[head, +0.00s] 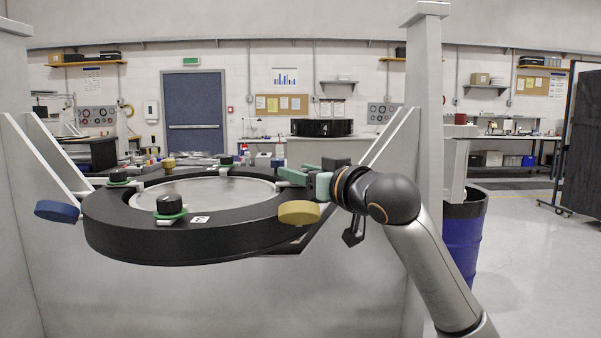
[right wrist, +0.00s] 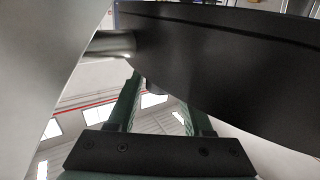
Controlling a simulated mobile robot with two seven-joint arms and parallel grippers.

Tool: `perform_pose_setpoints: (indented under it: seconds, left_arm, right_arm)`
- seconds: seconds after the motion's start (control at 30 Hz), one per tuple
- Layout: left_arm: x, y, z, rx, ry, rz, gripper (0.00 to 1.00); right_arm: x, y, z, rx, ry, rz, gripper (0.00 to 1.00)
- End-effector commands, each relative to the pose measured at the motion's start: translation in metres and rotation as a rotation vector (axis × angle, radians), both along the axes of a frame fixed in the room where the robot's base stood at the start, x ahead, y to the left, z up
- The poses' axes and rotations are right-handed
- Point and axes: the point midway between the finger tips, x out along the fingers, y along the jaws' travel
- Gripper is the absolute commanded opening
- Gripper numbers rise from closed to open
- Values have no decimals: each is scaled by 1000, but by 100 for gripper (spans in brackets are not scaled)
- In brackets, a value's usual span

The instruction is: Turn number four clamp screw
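The mirror fixture is a thick black ring (head: 120,222) around a pale round mirror (head: 205,191). Black clamp screws on green bases sit on its rim: front (head: 169,205), left (head: 119,178) and back (head: 226,163). A small white label (head: 200,219) is by the front one; its number is too small to read surely. My right gripper (head: 291,177) is at the ring's right rim, its green fingers pointing left. Any screw there is hidden. In the right wrist view the fingers (right wrist: 160,105) stand apart beside the dark ring (right wrist: 225,65), their tips partly hidden. My left gripper is out of view.
A blue knob (head: 57,211) and a yellow knob (head: 299,212) stick out from the ring, the yellow one just below my right gripper. Grey posts (head: 428,120) flank the fixture. A blue barrel (head: 464,235) stands right. Open floor (head: 530,240) lies farther right.

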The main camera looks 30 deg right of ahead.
Motion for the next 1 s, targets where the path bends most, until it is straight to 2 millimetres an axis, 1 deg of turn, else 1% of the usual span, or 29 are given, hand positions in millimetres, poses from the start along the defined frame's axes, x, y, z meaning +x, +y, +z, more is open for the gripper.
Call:
perform_pose_setpoints:
  seconds: [0.03, 0.07, 0.4, 0.43, 0.67, 0.9, 1.0]
  left_arm:
    - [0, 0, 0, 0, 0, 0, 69]
    - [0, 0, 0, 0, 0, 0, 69]
    - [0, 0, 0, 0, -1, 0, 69]
    - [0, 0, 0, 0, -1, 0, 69]
    - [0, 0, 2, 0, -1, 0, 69]
    - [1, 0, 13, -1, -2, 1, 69]
    - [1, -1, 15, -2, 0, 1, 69]
  right_arm:
    - [0, 0, 0, 0, 0, 0, 44]
    - [0, 0, 0, 0, 0, 0, 41]
    - [0, 0, 0, 0, 1, 0, 3]
    - [0, 0, 0, 0, 1, 0, 0]
    - [0, 0, 0, -1, 1, -3, 0]
    - [1, 1, 1, -4, 6, -92, 0]
    - [0, 1, 1, -2, 3, -125, 0]
